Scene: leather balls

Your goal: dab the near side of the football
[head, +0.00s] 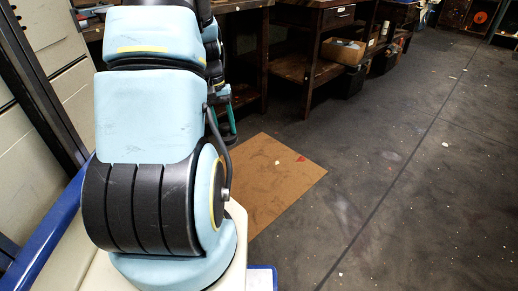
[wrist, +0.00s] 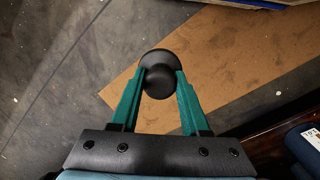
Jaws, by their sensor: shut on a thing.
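In the wrist view, my gripper (wrist: 160,80) has two green fingers closed on a black round-headed thing (wrist: 157,63). It looks like a dabber, with a wide dark disc at one end and a rounded body between the fingertips. It is held above the floor, clear of other things in that view. In the head view, my arm hides most of the gripper; only a bit of green shows beside it. I cannot make out a football in either view.
A brown board (head: 279,178) lies on the dark floor (head: 410,180) and also shows in the wrist view (wrist: 235,55). Wooden workbenches (head: 310,67) stand at the back, with a cardboard box (head: 342,51) on a low shelf. The floor to the right is open.

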